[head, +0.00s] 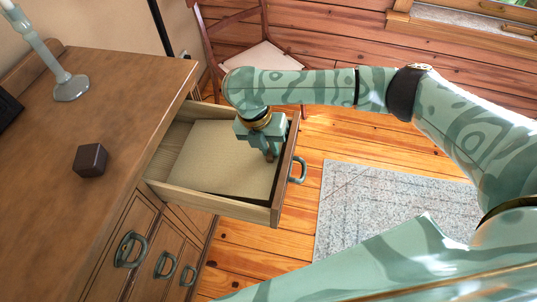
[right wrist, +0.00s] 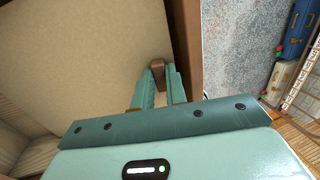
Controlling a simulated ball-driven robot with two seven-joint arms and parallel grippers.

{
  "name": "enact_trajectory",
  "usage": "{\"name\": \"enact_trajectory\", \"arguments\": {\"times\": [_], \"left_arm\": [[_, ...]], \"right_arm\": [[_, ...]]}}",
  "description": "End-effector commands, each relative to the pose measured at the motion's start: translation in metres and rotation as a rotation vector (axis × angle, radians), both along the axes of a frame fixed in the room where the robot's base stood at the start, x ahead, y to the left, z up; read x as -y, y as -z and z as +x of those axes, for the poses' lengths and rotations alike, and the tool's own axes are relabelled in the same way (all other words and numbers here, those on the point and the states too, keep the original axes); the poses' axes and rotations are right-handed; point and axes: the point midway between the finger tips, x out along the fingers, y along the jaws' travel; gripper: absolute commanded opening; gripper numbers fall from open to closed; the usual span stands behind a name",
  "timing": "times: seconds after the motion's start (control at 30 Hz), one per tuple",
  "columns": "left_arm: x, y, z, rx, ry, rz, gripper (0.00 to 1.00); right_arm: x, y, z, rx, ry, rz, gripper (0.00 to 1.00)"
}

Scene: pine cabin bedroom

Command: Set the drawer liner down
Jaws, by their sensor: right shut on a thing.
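The drawer liner (head: 218,160) is a flat beige sheet inside the open wooden drawer (head: 205,201). It covers most of the drawer's length, with a dark gap along its near edge. In the right wrist view the liner (right wrist: 85,55) fills the upper left, and slatted wood shows beyond its edge. My right gripper (head: 271,152) is over the liner's end by the drawer front. Its fingers (right wrist: 168,80) are closed on a small brown tab at the liner's edge. I cannot tell whether the liner touches the drawer floor. My left gripper is not in view.
The wooden dresser top (head: 110,130) holds a dark brown cube (head: 90,160) and a pale candlestick (head: 70,87). A chair (head: 262,57) stands behind the drawer. A grey rug (head: 375,210) lies on the plank floor at right. The drawer's front has a teal handle (head: 298,169).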

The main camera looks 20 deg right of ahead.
Motion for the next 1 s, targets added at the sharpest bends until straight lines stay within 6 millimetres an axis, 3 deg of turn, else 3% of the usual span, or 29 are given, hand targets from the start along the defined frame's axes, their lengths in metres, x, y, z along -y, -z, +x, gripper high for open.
{"name": "enact_trajectory", "arguments": {"times": [0.03, 0.17, 0.57, 0.6, 0.67, 1.0], "left_arm": [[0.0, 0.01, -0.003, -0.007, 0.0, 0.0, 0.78], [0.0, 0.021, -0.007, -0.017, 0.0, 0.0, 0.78], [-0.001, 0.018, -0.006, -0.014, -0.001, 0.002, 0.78], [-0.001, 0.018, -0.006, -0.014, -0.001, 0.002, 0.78], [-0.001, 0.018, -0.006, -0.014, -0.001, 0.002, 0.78], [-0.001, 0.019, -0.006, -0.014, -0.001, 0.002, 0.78]], "right_arm": [[0.0, 0.016, -0.001, -0.008, 0.001, 0.001, 0.0], [0.0, 0.037, -0.001, -0.006, 0.0, 0.0, 0.0], [0.0, 0.038, -0.001, -0.002, 0.0, -0.001, 0.0], [0.0, 0.038, -0.001, -0.001, 0.0, 0.0, 0.22], [0.0, 0.038, -0.001, -0.001, 0.0, 0.0, 0.36], [0.0, 0.033, 0.0, 0.0, -0.001, 0.0, 0.36]]}}
